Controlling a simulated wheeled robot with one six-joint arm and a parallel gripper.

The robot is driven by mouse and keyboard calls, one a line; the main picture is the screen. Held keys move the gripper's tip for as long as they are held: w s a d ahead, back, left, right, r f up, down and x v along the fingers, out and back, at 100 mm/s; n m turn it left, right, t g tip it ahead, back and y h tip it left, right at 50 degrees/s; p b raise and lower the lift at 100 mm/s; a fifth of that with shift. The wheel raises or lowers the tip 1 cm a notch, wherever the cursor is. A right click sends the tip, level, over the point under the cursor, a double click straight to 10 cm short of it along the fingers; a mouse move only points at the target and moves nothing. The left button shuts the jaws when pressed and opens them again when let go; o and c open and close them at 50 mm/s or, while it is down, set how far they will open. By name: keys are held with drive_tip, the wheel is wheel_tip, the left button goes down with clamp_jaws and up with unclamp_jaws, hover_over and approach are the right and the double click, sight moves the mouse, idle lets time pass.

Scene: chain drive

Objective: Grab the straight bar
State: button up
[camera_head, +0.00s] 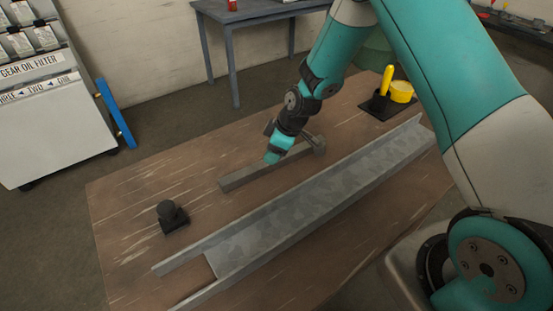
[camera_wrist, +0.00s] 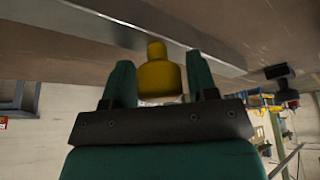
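The straight bar (camera_head: 240,178) is a plain grey bar lying on the brown table, behind the long grey channel. It also runs across the top of the wrist view (camera_wrist: 205,52). My gripper (camera_head: 272,158) points down at the middle of the bar, very close to it. In the wrist view, my two teal fingers (camera_wrist: 160,75) stand apart, with a yellow piece (camera_wrist: 160,78) between them. I cannot tell whether this piece belongs to the gripper. The bar lies beyond the fingertips; contact cannot be told.
The long grey channel (camera_head: 262,230) crosses the table (camera_head: 130,210) diagonally in front of the bar. A small black part (camera_head: 172,216) stands at the left. A grey piece (camera_head: 316,143) is at the bar's right end. A black holder with yellow items (camera_head: 402,91) stands at the back right.

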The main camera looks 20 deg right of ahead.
clamp_jaws()
drive_tip(key=shift+r, duration=0.15)
